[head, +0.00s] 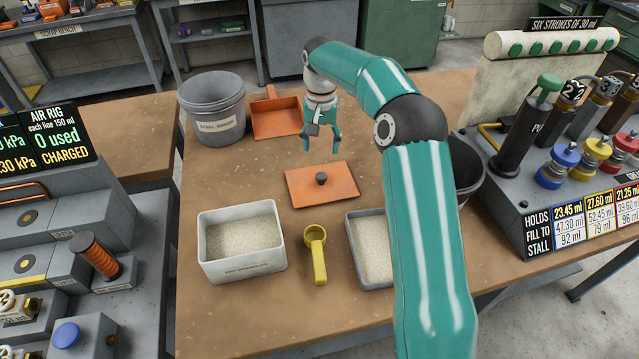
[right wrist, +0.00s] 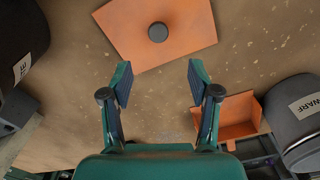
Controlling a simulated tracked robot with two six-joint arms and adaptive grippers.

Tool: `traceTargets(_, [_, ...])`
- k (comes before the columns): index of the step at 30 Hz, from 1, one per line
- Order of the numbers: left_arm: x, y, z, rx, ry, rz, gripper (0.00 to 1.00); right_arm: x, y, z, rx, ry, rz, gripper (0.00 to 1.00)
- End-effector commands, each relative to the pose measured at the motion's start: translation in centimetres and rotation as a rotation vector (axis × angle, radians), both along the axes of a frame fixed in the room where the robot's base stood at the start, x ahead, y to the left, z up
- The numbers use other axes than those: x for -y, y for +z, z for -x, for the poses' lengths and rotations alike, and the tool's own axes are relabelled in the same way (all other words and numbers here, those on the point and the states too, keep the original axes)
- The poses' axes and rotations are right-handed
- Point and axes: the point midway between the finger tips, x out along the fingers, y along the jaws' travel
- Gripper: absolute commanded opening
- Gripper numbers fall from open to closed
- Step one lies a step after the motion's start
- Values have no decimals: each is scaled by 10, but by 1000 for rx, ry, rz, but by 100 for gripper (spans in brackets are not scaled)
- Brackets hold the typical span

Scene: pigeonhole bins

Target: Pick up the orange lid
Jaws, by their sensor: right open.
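The orange lid (head: 310,190) lies flat on the brown table, a rectangular plate with a dark round knob (head: 321,178) in its middle. It also shows at the top of the right wrist view (right wrist: 190,40), with its knob (right wrist: 158,32) up. My right gripper (head: 321,149) is open and empty, above the table just behind the lid in the head view. In the right wrist view its two fingers (right wrist: 158,82) are spread wide, with bare table between them and the lid beyond their tips. My left gripper is not in view.
A cream box (head: 240,272) and a tray (head: 356,278), both with pale grains, stand in front of the lid, a yellow scoop (head: 318,262) between them. Behind are a grey bucket (head: 212,118) and an orange dustpan (head: 277,122). A pump rig (head: 507,160) stands right.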

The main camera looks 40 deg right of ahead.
Motion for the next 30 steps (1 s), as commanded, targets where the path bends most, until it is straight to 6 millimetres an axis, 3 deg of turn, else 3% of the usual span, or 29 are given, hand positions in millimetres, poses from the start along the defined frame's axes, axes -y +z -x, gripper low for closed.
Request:
traceTargets(3, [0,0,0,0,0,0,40,0,-26,1,-3,0,-1,61])
traceTargets(7, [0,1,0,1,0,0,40,0,-46,0,-3,-1,0,61])
traceTargets(16, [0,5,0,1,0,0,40,-2,-65,1,-1,2,0,61])
traceTargets(24, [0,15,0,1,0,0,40,-4,-102,5,-2,1,-1,61])
traceTargets(30, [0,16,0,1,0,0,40,-4,-110,4,1,2,1,61])
